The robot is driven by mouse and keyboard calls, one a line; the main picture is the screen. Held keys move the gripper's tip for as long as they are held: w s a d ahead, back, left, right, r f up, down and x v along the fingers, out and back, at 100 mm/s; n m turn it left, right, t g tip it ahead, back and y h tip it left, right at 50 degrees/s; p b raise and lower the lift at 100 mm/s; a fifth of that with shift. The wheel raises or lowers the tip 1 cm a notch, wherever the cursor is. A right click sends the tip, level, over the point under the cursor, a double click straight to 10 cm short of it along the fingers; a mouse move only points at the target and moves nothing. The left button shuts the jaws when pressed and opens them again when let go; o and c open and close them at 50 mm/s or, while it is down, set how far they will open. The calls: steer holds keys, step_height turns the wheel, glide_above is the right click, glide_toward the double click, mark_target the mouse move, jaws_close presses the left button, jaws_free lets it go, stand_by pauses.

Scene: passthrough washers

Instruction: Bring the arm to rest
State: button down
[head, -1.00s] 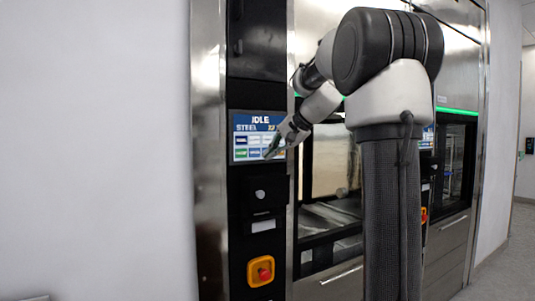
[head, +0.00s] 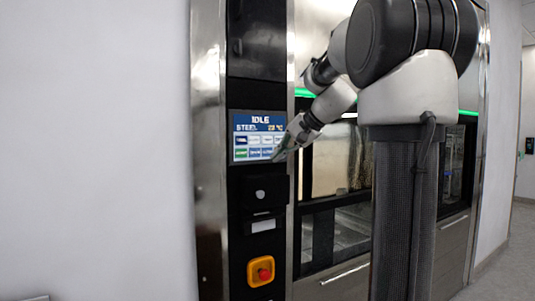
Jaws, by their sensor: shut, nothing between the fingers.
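My gripper (head: 279,155) is shut and empty in the head view. Its tip overlaps the lower right corner of the touch screen (head: 247,140); I cannot tell whether it touches the screen. The screen is lit and reads IDLE, with rows of white and green buttons below. My arm bends from the column at the right, up over its large dark joint, and down to the left toward the panel. The far side of the gripper is hidden.
A steel washer with a glass door (head: 342,162) stands behind my arm. Below the screen is a red emergency stop button (head: 263,271) on a yellow base. A white wall (head: 95,150) fills the left. Floor (head: 508,265) shows free at the right.

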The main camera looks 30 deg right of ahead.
stand_by(0.4)
steer(key=s+d+f+n+g+h, duration=0.2)
steer(key=s+f+g, duration=0.1)
steer(key=s+f, duration=0.55)
steer(key=s+a+f+n+h, duration=0.1)
steer(key=s+a+f+n, duration=0.3)
steer(key=s, duration=0.6)
steer(key=s+a+f+n+g+h, duration=0.1)
steer(key=s+a+f+n, duration=0.3)
steer(key=s, duration=0.6)
steer(key=shift+a+f+n, duration=0.15)
steer(key=shift+f+n, duration=0.15)
steer(key=shift+f, duration=0.9)
steer(key=shift+g, duration=0.3)
